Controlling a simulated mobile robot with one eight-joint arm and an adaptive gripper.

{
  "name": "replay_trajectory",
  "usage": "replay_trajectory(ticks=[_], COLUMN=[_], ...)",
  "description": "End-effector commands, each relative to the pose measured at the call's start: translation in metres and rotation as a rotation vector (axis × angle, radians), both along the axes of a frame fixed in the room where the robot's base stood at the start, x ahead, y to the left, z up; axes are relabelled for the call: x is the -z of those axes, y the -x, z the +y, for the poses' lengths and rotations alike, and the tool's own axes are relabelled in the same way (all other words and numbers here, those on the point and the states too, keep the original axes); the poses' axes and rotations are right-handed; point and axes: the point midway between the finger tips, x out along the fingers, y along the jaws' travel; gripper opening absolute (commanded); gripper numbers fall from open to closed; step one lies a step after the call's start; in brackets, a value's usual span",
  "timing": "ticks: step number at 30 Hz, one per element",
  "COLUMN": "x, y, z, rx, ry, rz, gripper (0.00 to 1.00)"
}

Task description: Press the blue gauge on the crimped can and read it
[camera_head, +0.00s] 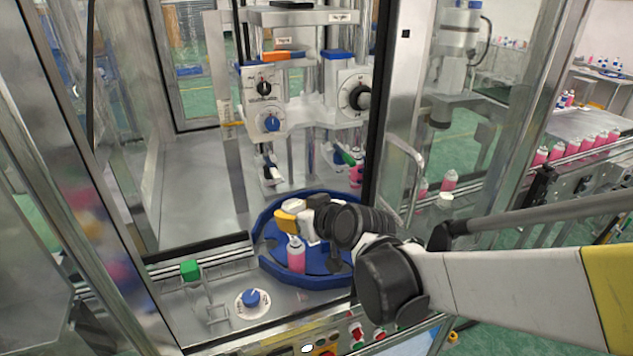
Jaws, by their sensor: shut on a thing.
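A pink can (296,258) with a white top stands upright on the blue round turntable (270,215), near its front edge. My gripper (300,218) reaches in from the right, just above the can. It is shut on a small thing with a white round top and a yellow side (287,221). This thing sits over the can's top; I cannot tell if it touches. I cannot make out a blue gauge in the grip or any reading. The gripper's wrist hides part of the turntable.
A blue knob on a white dial (252,298) and a green block (190,270) are on the front deck. Crimping heads (270,110) hang behind the turntable. A door frame with a handle (408,165) stands right. Pink cans (580,146) line a conveyor far right.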

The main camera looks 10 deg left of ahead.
Motion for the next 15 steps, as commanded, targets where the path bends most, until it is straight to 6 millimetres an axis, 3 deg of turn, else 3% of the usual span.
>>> replay_trajectory(ticks=[15], x=[-0.001], y=[0.048], z=[-0.047], rx=[0.003], ry=[-0.001], rz=[0.001], gripper=[0.00])
